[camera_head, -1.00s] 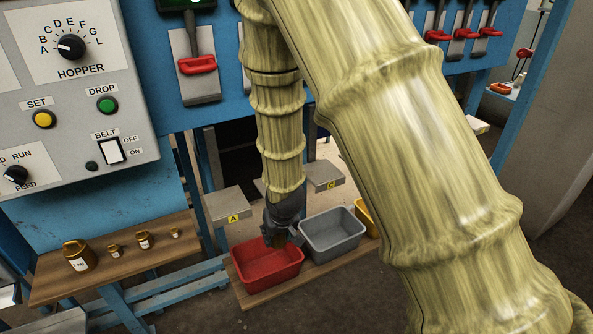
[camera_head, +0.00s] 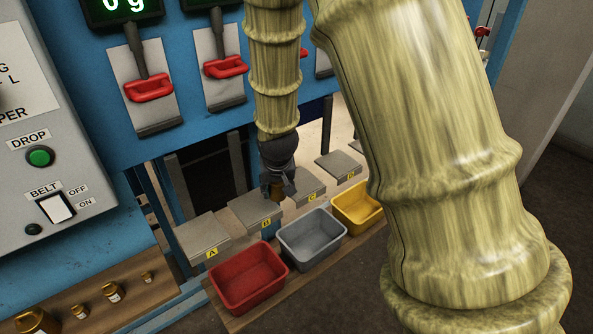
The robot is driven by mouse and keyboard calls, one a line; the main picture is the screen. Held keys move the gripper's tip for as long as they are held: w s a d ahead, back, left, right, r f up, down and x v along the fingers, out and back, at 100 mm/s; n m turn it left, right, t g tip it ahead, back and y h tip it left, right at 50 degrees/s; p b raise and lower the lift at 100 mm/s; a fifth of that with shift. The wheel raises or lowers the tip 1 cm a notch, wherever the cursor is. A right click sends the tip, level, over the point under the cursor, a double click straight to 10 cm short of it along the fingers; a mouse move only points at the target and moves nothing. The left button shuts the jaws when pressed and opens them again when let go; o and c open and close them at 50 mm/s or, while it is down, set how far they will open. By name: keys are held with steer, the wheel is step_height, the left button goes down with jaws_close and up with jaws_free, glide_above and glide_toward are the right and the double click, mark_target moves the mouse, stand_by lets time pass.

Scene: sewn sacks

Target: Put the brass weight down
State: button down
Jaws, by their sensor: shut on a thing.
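My gripper (camera_head: 277,190) is at the end of my arm, pointing down, in the middle of the head view. It is shut on a brass weight (camera_head: 277,191), of which only a small part shows between the fingers. The weight is over or beside the right side of plate B (camera_head: 253,212), near the gap to plate C (camera_head: 305,189). I cannot tell whether it touches a plate.
Plate A (camera_head: 202,240) is left and plate D (camera_head: 339,164) right. Red (camera_head: 250,307), grey (camera_head: 313,262) and yellow (camera_head: 366,221) bins stand in front on a board. Several brass weights (camera_head: 113,292) sit on a wooden shelf at lower left. Red-handled levers (camera_head: 149,90) hang above.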

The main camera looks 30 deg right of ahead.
steer(key=w+d+p, duration=0.1)
steer(key=w+d, duration=0.1)
steer(key=d, duration=0.2)
steer(key=w+d+p, duration=0.1)
steer(key=w+d, duration=0.1)
steer(key=d, duration=0.1)
steer(key=w+d+f+p, duration=0.1)
steer(key=w+d, duration=0.1)
steer(key=d, duration=0.2)
steer(key=shift+w+d+f+p, duration=0.1)
steer(key=shift+w+d+p, duration=0.05)
steer(key=shift+d+p, duration=0.2)
steer(key=shift+f+p, duration=0.9)
steer(key=shift+f, duration=0.85)
steer(key=shift+f, duration=0.15)
steer(key=c, duration=0.8)
jaws_free()
steer(key=shift+a, duration=0.1)
steer(key=shift+r, duration=0.2)
steer(key=shift+b+v, duration=1.5)
steer(key=shift+v, duration=4.45)
